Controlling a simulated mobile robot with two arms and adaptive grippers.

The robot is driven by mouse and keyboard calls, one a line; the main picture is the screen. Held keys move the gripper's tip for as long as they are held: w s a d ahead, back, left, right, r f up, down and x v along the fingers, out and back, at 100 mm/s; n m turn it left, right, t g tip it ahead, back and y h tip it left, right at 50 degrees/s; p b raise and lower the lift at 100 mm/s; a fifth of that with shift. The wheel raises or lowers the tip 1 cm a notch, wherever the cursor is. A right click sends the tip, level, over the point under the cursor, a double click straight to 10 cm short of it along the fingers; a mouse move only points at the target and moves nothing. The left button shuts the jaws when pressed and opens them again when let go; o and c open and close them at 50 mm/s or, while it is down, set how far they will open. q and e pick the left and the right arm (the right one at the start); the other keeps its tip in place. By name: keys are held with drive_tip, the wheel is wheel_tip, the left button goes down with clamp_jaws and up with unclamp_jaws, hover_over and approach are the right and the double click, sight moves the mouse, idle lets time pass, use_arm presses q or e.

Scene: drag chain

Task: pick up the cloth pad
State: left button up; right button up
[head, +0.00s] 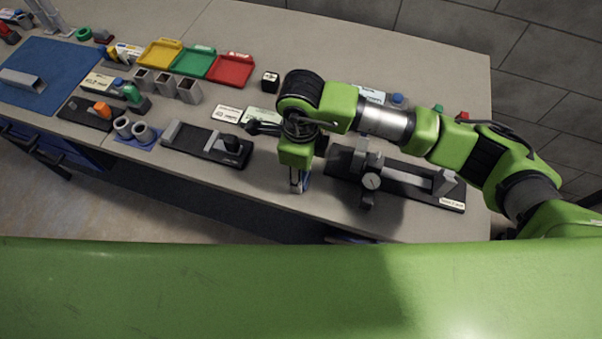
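My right gripper (297,184) points down near the table's front edge, left of the long black fixture. Its fingertips look close together, but they are small and dark here, so I cannot tell whether they are open or shut. A small bluish patch (307,181) shows just beside the fingertips. I cannot tell whether this is the cloth pad, or whether the fingers touch it. No other thing is clearly a cloth pad. My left gripper is not in view.
The black fixture (451,202) stands right of the gripper, a second black fixture (190,139) to its left. Yellow (160,52), green (196,62) and red (231,68) trays stand behind. A blue mat (45,62) lies far left. The table's back right is mostly clear.

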drive_tip(key=c, duration=0.4)
drive_tip(key=shift+o, duration=0.2)
drive_tip(key=shift+r, duration=0.65)
drive_tip(key=s+d+r+b, duration=0.1)
drive_tip(key=s+r, duration=0.3)
drive_tip(key=s+d+r+b, duration=0.1)
drive_tip(key=s+r+b, duration=0.1)
drive_tip(key=s+r, duration=0.2)
drive_tip(key=s+d+r+b, duration=0.1)
drive_tip(key=s+r+b, duration=0.1)
drive_tip(key=s, duration=0.3)
drive_tip(key=shift+s+r, duration=0.2)
drive_tip(key=shift+r, duration=0.25)
drive_tip(key=shift+s+r, duration=0.2)
drive_tip(key=shift+r, duration=0.25)
drive_tip(key=o, duration=0.5)
drive_tip(key=shift+w, duration=0.1)
drive_tip(key=c, duration=0.4)
